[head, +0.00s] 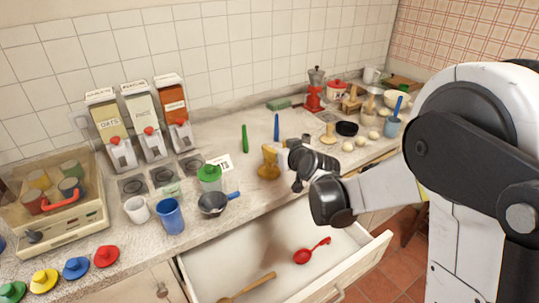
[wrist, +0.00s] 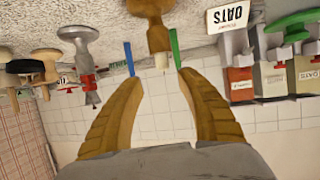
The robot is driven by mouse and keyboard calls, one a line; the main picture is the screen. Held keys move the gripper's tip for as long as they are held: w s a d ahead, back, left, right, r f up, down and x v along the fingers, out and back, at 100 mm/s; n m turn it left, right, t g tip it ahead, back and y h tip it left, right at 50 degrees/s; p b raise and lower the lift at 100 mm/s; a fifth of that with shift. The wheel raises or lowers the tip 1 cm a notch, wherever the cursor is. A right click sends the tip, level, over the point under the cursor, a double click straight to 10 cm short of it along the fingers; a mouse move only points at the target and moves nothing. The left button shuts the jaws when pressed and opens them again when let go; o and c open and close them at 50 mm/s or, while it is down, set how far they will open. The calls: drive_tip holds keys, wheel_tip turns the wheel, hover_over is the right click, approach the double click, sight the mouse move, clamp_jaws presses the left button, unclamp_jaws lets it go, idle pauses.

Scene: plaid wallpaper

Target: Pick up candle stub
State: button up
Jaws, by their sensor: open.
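The candle stub (wrist: 161,60) is a short cream cylinder in the wrist view, which shows the scene upside down. It stands on the end of a brass-brown holder (wrist: 152,34). My gripper (wrist: 160,76) is open, its two tan ribbed fingers spread either side of the stub with gaps on both sides. Nothing is held. In the head view the holder (head: 268,172) is a golden shape on the counter, with my gripper (head: 277,153) close against it from the right. There the stub cannot be made out clearly.
A green upright piece (head: 245,138) and a blue one (head: 276,127) stand behind the holder. A dark pan (head: 212,204) and green-lidded jar (head: 209,177) are to the left.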

sight(269, 145)
drive_tip(key=b+x, duration=0.1)
drive_tip(key=x, duration=0.1)
drive_tip(key=b+x, duration=0.1)
drive_tip(key=x, duration=0.2)
drive_tip(key=shift+a+f, duration=0.2)
drive_tip(key=shift+a, duration=0.15)
drive_tip(key=shift+s+r, duration=0.1)
clamp_jaws()
